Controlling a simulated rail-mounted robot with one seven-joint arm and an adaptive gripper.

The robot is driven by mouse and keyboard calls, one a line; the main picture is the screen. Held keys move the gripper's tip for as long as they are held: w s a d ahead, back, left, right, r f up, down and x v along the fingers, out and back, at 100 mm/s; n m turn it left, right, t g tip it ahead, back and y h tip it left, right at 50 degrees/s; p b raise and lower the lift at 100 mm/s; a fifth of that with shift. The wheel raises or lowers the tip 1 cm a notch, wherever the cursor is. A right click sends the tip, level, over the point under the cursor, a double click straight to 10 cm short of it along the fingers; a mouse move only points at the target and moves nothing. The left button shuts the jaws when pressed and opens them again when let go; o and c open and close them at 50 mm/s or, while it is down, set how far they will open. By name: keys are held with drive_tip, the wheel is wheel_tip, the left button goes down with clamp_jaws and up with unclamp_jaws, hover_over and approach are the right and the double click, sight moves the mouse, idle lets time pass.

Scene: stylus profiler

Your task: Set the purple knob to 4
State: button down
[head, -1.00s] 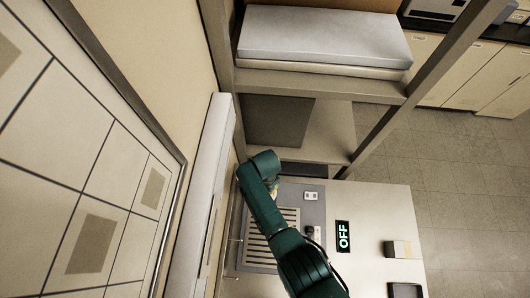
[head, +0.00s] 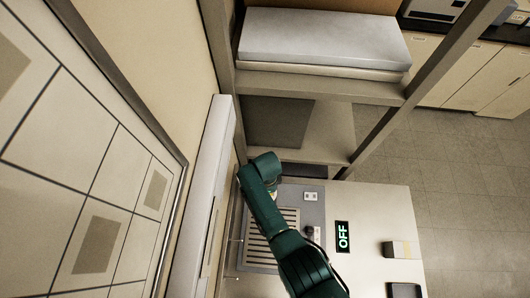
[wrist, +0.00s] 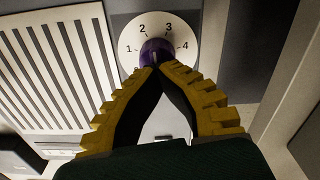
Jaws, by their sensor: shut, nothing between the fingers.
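The purple knob (wrist: 155,48) sits at the centre of a round white dial (wrist: 183,30) marked 1 to 4, at the top of the wrist view. The 1 is at left, 2 and 3 are above, and 4 is at right. My gripper (wrist: 158,68) has yellow ridged fingers whose tips meet at the knob's lower edge and overlap it in the picture. It is shut with nothing between the fingers. I cannot tell whether the tips touch the knob or which number it points to. In the head view my arm hides the knob.
A slatted vent panel (wrist: 60,70) lies left of the dial. In the head view, an OFF display (head: 343,236) and a small box (head: 401,249) are on the pale bench right of my arm. A shelf frame (head: 320,84) stands behind, and a wall is close on the left.

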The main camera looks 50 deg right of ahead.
drive_tip(key=m, duration=0.4)
drive_tip(key=shift+s+a+f+m, duration=0.1)
drive_tip(key=shift+s+a+m, duration=0.15)
drive_tip(key=shift+m, duration=0.15)
drive_tip(key=m, duration=0.3)
drive_tip(key=c, duration=1.7)
unclamp_jaws()
drive_tip(key=n, duration=0.5)
drive_tip(key=shift+w+d, duration=0.1)
drive_tip(key=shift+d, duration=0.2)
drive_tip(key=shift+n, duration=0.4)
